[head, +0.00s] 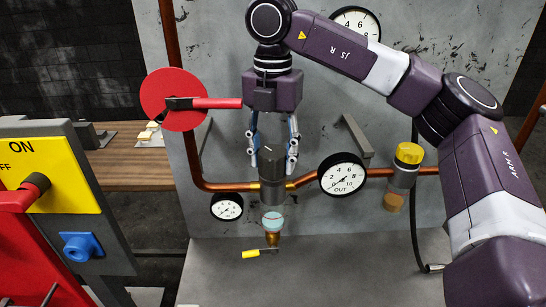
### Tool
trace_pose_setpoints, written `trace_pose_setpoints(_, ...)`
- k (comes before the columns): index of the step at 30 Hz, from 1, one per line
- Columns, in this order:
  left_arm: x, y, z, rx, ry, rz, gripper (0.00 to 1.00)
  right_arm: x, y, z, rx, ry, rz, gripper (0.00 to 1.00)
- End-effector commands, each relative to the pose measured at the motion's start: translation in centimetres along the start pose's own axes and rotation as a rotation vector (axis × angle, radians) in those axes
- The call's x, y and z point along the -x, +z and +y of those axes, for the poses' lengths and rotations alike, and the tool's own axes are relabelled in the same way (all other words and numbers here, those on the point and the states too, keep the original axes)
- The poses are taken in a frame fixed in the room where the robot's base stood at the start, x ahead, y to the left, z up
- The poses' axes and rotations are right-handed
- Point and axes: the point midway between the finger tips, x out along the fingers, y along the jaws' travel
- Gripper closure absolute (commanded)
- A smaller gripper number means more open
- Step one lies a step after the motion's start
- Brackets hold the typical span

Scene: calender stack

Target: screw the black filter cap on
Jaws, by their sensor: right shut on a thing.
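The black filter cap (272,159) is a dark cylinder with a light mark on its top. My right gripper (273,157) points straight down from above and is shut on the cap, with a finger on each side. The cap sits upright, directly above the grey filter body (272,191) on the copper pipe. It looks in line with the body; whether the threads are engaged cannot be told. A clear bowl (272,221) hangs under the body. My left gripper is not in view.
A red disc with a handle (180,114) is to the left. A round OUT gauge (342,174) and a yellow-capped fitting (408,155) are close on the right. A small gauge (227,207) is at lower left, and a yellow-handled drain valve (261,252) is below.

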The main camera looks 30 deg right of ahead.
Motion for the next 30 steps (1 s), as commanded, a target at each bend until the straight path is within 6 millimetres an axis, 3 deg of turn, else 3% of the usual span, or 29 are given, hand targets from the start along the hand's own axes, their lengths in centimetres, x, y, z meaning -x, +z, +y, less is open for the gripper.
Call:
trace_pose_setpoints(5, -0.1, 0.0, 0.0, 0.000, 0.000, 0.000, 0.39, 0.0, 0.0, 0.1, -0.013, 0.001, 0.000, 0.82)
trace_pose_setpoints(12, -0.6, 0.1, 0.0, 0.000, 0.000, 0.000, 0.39, 0.0, 0.0, 0.1, -0.175, 0.003, 0.000, 0.82)
trace_pose_setpoints(22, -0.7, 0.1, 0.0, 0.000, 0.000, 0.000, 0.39, 0.0, 0.0, 0.1, -0.203, 0.003, 0.000, 0.82)
trace_pose_setpoints(30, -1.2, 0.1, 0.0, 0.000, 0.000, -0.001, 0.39, 0.0, 0.0, 0.1, -0.374, 0.003, 0.000, 0.82)
